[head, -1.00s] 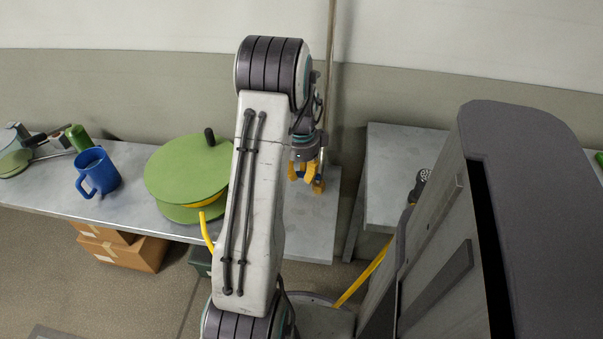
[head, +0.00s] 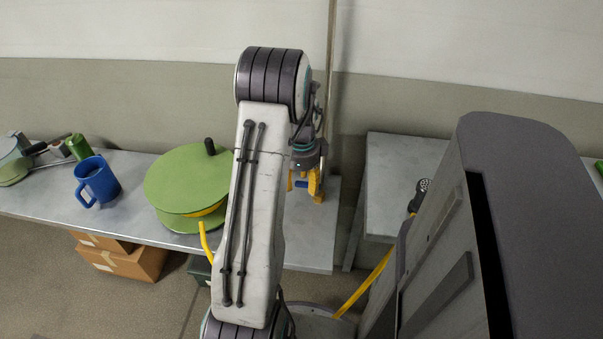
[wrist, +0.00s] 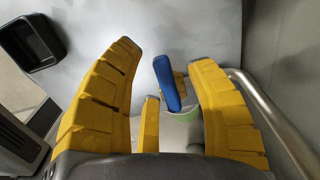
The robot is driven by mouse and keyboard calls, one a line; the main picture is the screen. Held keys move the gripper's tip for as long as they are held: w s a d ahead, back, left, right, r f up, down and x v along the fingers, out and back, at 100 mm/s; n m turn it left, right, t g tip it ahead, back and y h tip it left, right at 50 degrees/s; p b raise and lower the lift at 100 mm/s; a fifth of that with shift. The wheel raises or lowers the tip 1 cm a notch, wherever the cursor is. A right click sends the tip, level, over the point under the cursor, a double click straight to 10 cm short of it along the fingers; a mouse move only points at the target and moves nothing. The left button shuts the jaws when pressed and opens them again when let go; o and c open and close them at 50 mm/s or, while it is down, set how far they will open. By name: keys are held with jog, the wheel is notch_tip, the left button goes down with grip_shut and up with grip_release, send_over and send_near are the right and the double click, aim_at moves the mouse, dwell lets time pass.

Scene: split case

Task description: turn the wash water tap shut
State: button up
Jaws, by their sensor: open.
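The tap's blue handle (wrist: 167,83) shows in the wrist view between my two yellow fingers, nearer the right one, with gaps at both sides. The pale tap body below it is partly hidden by my gripper. In the head view a bit of the blue handle (head: 300,184) shows beside my gripper, by the wall pipe above the bench. My gripper (wrist: 165,68) is open around the handle, pointing down; it also shows in the head view (head: 309,186). I cannot tell whether a finger touches the handle.
A green hose reel (head: 185,178) with yellow hose and a blue mug (head: 97,180) stand on the left bench. A vertical pipe (head: 331,60) runs up the wall. A spray head (head: 419,190) is at the right bench (head: 390,165). Cardboard boxes (head: 135,262) lie below.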

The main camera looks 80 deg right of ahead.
aim_at(301, 184)
notch_tip(301, 184, up, 12)
dwell(0.6)
jog(key=shift+f, duration=0.1)
dwell(0.5)
